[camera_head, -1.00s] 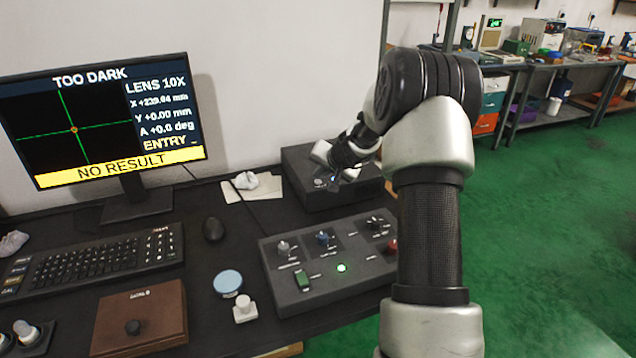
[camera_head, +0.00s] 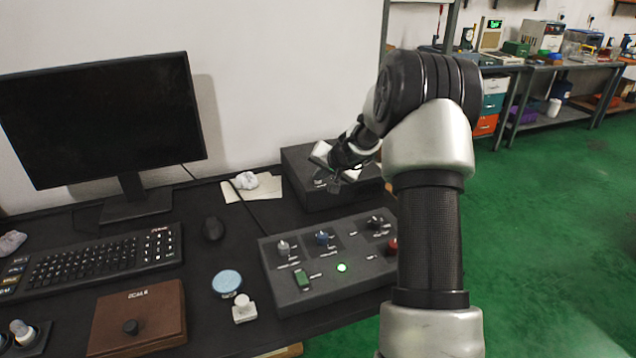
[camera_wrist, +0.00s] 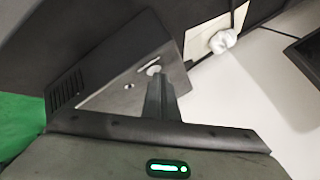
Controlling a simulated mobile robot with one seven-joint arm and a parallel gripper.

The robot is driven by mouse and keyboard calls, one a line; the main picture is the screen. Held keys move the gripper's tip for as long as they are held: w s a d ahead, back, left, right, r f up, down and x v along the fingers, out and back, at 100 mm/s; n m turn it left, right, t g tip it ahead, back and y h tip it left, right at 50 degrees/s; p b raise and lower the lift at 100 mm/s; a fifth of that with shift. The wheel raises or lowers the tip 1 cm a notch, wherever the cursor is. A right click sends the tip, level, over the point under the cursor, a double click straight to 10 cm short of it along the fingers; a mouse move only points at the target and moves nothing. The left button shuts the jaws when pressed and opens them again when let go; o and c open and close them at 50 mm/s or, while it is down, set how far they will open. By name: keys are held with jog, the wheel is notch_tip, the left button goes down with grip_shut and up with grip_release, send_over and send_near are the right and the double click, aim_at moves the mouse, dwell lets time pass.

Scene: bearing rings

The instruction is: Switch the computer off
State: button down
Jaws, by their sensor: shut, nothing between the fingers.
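The computer (camera_head: 303,178) is a low dark box at the back of the desk, right of the monitor (camera_head: 105,120), whose screen is black. In the wrist view, its grey metal panel (camera_wrist: 112,98) has a slot, a small hole and a round pale button (camera_wrist: 153,70). My gripper (camera_head: 335,183) is over the box's front right part. In the wrist view my gripper (camera_wrist: 158,82) is shut and empty, its tips right by the button. I cannot tell whether they touch it. No light shows on the panel.
A control box (camera_head: 325,265) with knobs and a lit green lamp stands in front of the computer. A mouse (camera_head: 213,229), keyboard (camera_head: 95,260), brown case (camera_head: 135,318) and blue-topped disc (camera_head: 227,282) lie left of it. White crumpled cloth (camera_head: 245,181) lies beside the computer.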

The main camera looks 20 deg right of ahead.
aim_at(320, 184)
jog(key=shift+r+p, duration=0.35)
jog(key=shift+r, duration=0.35)
notch_tip(320, 184, up, 5)
jog(key=p, duration=0.3)
dwell(0.4)
